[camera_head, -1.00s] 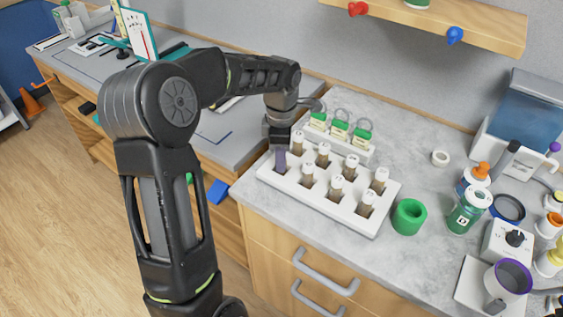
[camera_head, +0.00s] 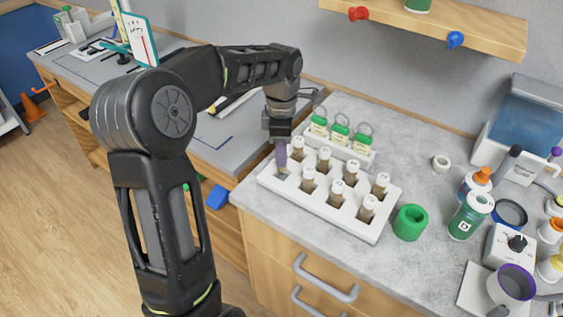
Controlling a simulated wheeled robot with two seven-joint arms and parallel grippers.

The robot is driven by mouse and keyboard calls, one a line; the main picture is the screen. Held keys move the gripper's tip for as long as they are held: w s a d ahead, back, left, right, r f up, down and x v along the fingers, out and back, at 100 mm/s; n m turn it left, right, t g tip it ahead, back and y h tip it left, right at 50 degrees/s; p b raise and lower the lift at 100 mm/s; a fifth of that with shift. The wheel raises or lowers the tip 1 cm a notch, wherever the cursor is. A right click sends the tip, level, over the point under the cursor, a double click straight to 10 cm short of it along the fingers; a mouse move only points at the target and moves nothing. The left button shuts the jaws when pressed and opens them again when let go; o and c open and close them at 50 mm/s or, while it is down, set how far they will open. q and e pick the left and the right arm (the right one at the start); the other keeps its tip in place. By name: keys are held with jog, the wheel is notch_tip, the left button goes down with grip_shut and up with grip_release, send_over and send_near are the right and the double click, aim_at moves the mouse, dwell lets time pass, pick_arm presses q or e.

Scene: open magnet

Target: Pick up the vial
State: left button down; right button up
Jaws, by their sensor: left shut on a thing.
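A white rack (camera_head: 347,219) stands on the grey counter and holds several vials with white caps and brownish bodies, such as one in the front row (camera_head: 309,181). My left gripper (camera_head: 282,163) points down over the rack's left front slot. Its purple-grey finger is seen side-on and it is shut on a vial. The finger hides most of that vial. A small greyish patch shows just below the finger; whether it is the vial's lower end or the slot, I cannot tell. My right gripper is not in view.
Green-capped bottles (camera_head: 341,134) stand in a white holder behind the rack. A green cup (camera_head: 409,222) and a green jar (camera_head: 470,214) are to its right. A wooden shelf (camera_head: 480,32) hangs above. Bare counter lies behind the green cup.

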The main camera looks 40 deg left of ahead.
pick_arm(q)
notch_tip(320, 180, up, 6)
jog(key=shift+r+b, duration=0.15)
jog(key=shift+b, duration=0.15)
dwell(0.5)
